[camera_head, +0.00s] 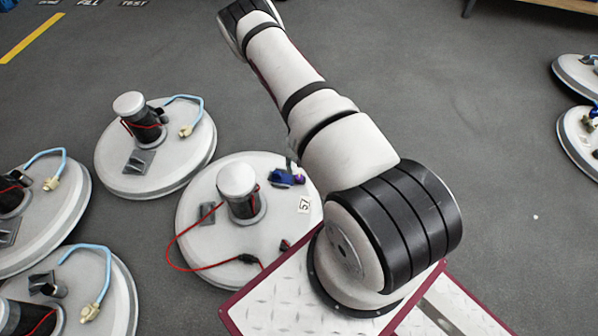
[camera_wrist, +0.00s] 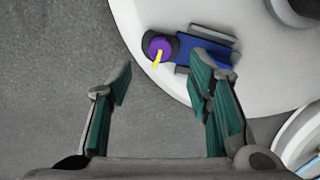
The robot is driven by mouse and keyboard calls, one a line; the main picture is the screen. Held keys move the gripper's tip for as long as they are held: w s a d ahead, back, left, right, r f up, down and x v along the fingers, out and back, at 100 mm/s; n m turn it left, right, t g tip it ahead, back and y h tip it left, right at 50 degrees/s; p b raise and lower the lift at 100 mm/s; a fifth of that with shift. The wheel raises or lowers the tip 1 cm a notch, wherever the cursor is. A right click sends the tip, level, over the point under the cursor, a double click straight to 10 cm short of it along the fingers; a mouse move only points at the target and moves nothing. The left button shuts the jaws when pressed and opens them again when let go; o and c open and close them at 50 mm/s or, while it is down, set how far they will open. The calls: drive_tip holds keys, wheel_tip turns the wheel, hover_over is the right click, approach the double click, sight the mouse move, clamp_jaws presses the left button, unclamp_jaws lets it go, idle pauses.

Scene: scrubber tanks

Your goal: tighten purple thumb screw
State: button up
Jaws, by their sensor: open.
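The purple thumb screw (camera_wrist: 158,50) has a yellow pointer and sits at the left end of a blue and grey block near the edge of a white round tank lid, in the wrist view. The screw also shows small in the head view (camera_head: 299,179), at the right end of the blue block (camera_head: 283,178). My gripper (camera_wrist: 165,80) is open and empty, its green-padded fingers apart. In the picture the screw lies above and between the fingertips, with no contact visible.
The white lid (camera_head: 270,235) carries a black post with a white cap (camera_head: 236,180), a red cable (camera_head: 180,238) and a tag marked 57 (camera_head: 304,206). Other white lids (camera_head: 150,175) with blue hoses stand at left, more at the right edge. Grey floor (camera_head: 500,180) is open at right.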

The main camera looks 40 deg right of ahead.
sight(299, 177)
wheel_tip(299, 177, up, 6)
drive_tip(key=shift+r, duration=0.1)
idle(0.6)
